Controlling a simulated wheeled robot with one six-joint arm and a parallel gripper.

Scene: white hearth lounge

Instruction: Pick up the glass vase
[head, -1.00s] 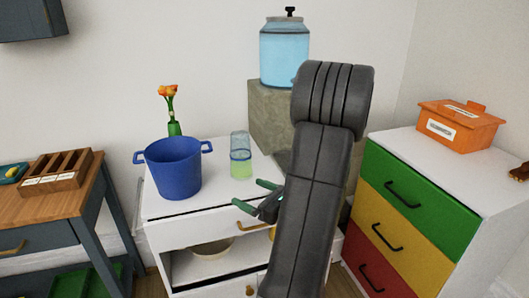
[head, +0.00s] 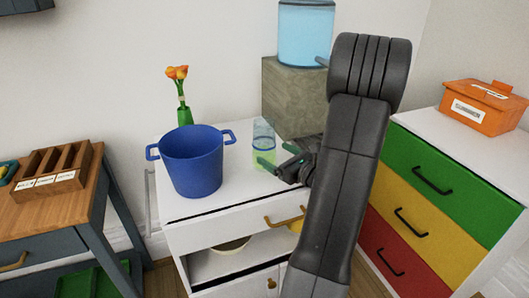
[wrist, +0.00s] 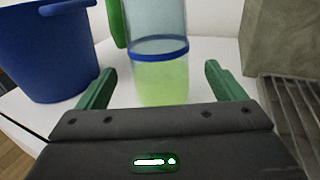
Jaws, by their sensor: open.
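The glass vase (head: 263,133) is a clear upright cylinder with a blue band and a pale green lower part. It stands on the white cabinet top (head: 215,205), right of the blue pot. My gripper (head: 279,156) is open and empty at its right front; one green finger overlaps its lower part in the head view. In the wrist view the vase (wrist: 160,75) is centred ahead, between the two green fingers (wrist: 158,72) in the picture, with gaps on both sides. I cannot tell how far it reaches between the fingertips.
A blue two-handled pot (head: 193,165) stands close left of the vase. A green vase with orange flowers (head: 184,116) is behind the pot. A stone block (head: 290,95) bearing a blue dispenser (head: 305,35) stands behind right. A coloured drawer unit (head: 425,185) is at right.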

